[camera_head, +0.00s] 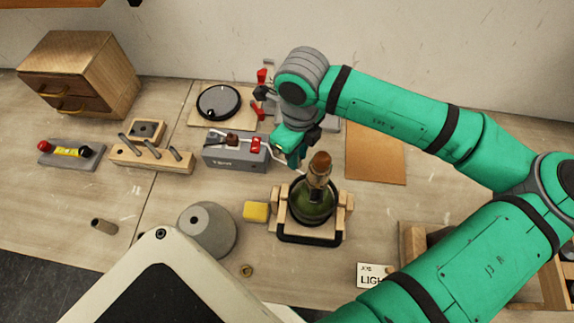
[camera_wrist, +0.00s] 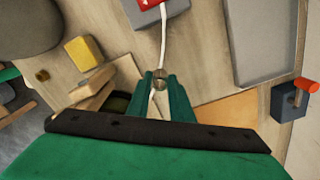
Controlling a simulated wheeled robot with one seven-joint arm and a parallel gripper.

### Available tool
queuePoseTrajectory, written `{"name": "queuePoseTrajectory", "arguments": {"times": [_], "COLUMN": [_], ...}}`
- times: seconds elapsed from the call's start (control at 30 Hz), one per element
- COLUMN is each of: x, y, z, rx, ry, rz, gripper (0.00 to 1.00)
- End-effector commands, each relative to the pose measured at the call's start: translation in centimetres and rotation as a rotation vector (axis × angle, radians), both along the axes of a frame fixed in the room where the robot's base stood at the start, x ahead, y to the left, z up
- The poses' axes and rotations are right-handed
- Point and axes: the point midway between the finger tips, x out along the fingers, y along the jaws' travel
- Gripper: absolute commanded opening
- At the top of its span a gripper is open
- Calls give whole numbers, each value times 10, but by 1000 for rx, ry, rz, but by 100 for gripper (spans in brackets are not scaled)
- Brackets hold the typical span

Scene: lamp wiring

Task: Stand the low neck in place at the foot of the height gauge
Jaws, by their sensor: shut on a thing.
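My gripper (camera_wrist: 160,78) is shut on the white cord (camera_wrist: 164,35), which runs between its fingertips; small round metallic bits show there. In the head view my gripper (camera_head: 293,160) is just behind the green bottle lamp (camera_head: 312,207), which stands in a wooden cradle with a brown top. A small brass ring (camera_head: 246,270) lies on the table in front. I cannot clearly identify the height gauge.
A grey tester block (camera_head: 235,152) stands left of my gripper. The wrist view shows a grey tray (camera_wrist: 264,45) and an orange-handled block (camera_wrist: 290,103).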

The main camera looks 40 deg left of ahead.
Motion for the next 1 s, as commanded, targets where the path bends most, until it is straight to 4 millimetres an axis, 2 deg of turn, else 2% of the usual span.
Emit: {"name": "queuePoseTrajectory", "arguments": {"times": [0.1,0.33,0.53,0.93,0.97,1.0], "x": [-1,0,-1,0,0,0], "y": [0,0,0,0,0,0], "z": [-17,-32,-58,-63,-63,-63], "rx": [0,0,-1,-1,0,0], "ry": [3,2,2,0,0,0], "rz": [1,2,2,3,3,3], "gripper": [0,0,0,0,24,34]}}
